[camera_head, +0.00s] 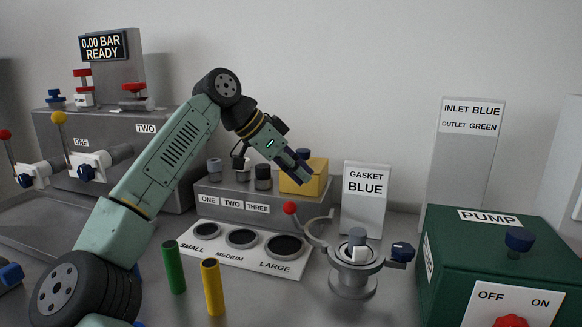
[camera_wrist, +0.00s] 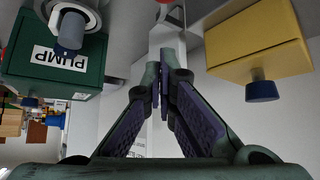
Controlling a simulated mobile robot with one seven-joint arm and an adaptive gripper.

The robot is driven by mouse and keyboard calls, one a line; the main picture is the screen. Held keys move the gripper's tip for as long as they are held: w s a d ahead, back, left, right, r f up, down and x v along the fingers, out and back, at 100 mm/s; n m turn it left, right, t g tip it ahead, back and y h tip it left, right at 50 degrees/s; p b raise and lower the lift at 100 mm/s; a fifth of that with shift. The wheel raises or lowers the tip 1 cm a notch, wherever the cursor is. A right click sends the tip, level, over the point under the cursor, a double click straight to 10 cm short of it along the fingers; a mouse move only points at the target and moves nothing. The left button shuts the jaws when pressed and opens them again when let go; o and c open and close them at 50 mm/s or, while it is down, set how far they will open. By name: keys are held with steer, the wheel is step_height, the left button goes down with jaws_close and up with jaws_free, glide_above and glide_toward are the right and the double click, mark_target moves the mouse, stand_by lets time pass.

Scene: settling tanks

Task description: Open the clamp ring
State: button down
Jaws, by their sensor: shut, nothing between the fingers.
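The clamp ring (camera_head: 314,240) is on a round grey fitting (camera_head: 352,280) on the bench. A curved grey arm of the ring stands out to the left of the fitting, with a red ball (camera_head: 290,208) at its end. A dark blue knob (camera_head: 402,252) is on the fitting's right side. A grey cylinder (camera_head: 357,240) stands in its centre. My gripper (camera_head: 300,172) is shut and empty, above and behind the red ball, in front of a yellow box (camera_head: 316,180). In the wrist view my gripper (camera_wrist: 164,75) shows closed fingertips, with a red edge at the top.
A green pump box (camera_head: 490,262) stands at the right. A gasket sign (camera_head: 363,198) stands behind the fitting. Green (camera_head: 174,268) and yellow (camera_head: 212,287) cylinders stand upright in front of a white gasket tray (camera_head: 290,268). The yellow box also shows in the wrist view (camera_wrist: 260,45).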

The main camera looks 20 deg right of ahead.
mark_target(294, 204)
step_height(294, 204, down, 5)
steer(key=shift+d+f+p, duration=0.1)
steer(key=shift+p, duration=0.65)
steer(key=shift+a+p, duration=0.3)
steer(key=shift+a, duration=0.3)
steer(key=shift+s+a, duration=0.2)
